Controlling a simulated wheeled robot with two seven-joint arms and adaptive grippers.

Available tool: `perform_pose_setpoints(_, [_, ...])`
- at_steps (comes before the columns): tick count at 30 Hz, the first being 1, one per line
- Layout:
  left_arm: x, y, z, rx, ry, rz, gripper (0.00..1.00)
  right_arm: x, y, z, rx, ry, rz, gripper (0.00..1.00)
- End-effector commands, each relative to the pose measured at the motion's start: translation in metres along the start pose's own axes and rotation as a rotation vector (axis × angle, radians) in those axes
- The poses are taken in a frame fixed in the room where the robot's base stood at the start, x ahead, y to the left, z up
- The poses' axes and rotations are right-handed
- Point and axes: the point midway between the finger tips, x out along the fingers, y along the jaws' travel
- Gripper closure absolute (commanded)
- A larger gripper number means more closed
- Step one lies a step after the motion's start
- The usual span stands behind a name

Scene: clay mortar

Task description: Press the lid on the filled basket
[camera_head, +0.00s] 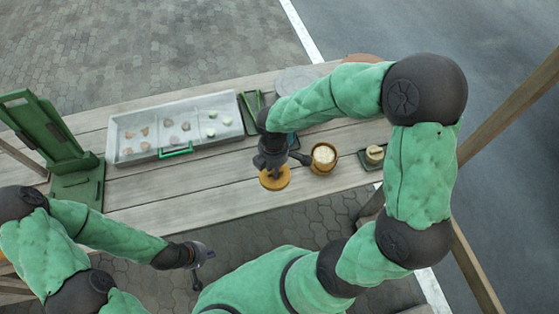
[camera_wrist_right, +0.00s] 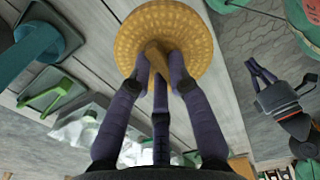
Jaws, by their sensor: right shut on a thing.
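The lid (camera_head: 275,179) is a round, yellow-tan woven disc with a knob. My right gripper (camera_head: 271,163) is shut on the knob and holds the lid near the table's front edge; the wrist view shows the fingers around the knob of the lid (camera_wrist_right: 198,38). The basket (camera_head: 323,168) is small, round and brown, filled with something pale. It stands uncovered on the table just right of the lid, apart from it. My left gripper (camera_head: 205,254) is empty, in front of the table at lower left, its fingers apart.
A grey tray (camera_head: 118,135) with several small pieces and a green-handled tool (camera_head: 176,152) lies left of centre. A green stand (camera_head: 75,180) is at the left end. A green coaster (camera_head: 364,162) with a small round object sits right of the basket. The front-left tabletop is clear.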

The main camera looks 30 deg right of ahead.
Motion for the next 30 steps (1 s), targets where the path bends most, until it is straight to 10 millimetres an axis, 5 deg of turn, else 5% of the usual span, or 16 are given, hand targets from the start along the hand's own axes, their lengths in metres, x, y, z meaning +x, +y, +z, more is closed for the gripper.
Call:
perform_pose_setpoints(6, [-0.012,0.004,0.001,0.000,0.000,0.000,1.00,-0.021,-0.040,-0.029,-0.008,-0.001,-0.002,1.00])
perform_pose_setpoints(15, [-0.019,0.007,0.001,0.000,0.000,0.000,1.00,-0.033,-0.061,-0.043,0.005,-0.001,-0.005,1.00])
perform_pose_setpoints(23, [-0.047,0.017,0.002,0.000,0.000,0.000,1.00,-0.046,-0.029,-0.015,0.111,0.011,-0.014,1.00])
perform_pose_setpoints(30, [-0.082,0.029,0.003,0.000,0.000,0.000,1.00,-0.053,0.014,0.043,0.260,0.019,-0.018,1.00])
